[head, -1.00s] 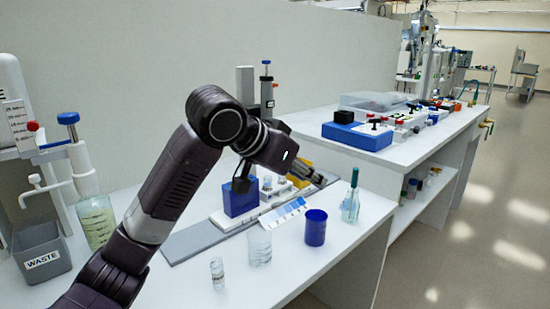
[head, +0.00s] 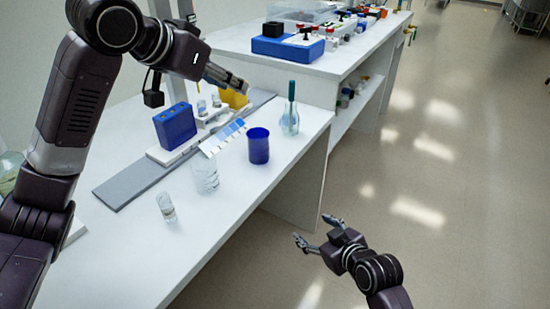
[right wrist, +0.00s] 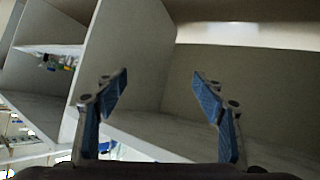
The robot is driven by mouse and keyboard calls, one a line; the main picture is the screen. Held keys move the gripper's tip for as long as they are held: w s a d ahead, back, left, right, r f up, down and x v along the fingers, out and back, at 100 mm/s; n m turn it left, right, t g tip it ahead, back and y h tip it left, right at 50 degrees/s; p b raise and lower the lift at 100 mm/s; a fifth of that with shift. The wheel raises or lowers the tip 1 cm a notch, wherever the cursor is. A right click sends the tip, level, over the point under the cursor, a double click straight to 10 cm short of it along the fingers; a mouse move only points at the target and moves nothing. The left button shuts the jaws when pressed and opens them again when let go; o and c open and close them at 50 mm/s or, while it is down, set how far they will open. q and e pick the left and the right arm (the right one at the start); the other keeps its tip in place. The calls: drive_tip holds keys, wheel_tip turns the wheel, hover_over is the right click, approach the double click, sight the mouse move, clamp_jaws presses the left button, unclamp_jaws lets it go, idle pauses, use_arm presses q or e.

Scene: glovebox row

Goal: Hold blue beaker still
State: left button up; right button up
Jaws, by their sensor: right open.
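The blue beaker (head: 259,146) stands upright on the white bench near its front edge, open at the top. No gripper touches it. My left gripper (head: 236,82) is above and behind it, over the back of the bench; its fingers are seen edge-on, so their opening is unclear. My right gripper (head: 313,231) is open and empty, out in front of the bench over the floor, below and right of the beaker in the picture. In the right wrist view my open fingers (right wrist: 160,88) face the bench's underside and panels; the beaker is not seen there.
A clear beaker (head: 205,176) and a small vial (head: 166,207) stand left of the blue beaker. A blue block (head: 175,125) and a colour card (head: 222,138) are behind. The floor in front is clear.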

drive_tip(key=w+a+r+n+t+y, duration=0.15)
drive_tip(key=w+r, duration=0.25)
drive_tip(key=r, duration=0.5)
drive_tip(key=w+a+r+n+t+y, duration=0.1)
drive_tip(key=w+r+t, duration=0.3)
drive_tip(key=r, duration=0.5)
drive_tip(key=m+g+y, duration=0.1)
drive_tip(key=m+y, duration=0.2)
approach(265, 150)
drive_tip(key=shift+n, duration=0.25)
drive_tip(key=x, duration=0.5)
drive_tip(key=shift+w+r, duration=0.15)
drive_tip(key=shift+r, duration=0.15)
drive_tip(key=shift+w+a+f, duration=0.1)
drive_tip(key=shift+w+a, duration=0.1)
drive_tip(key=x, duration=0.7)
drive_tip(key=shift+w+a+f, duration=0.1)
drive_tip(key=shift+f, duration=0.05)
drive_tip(key=c, duration=1.3)
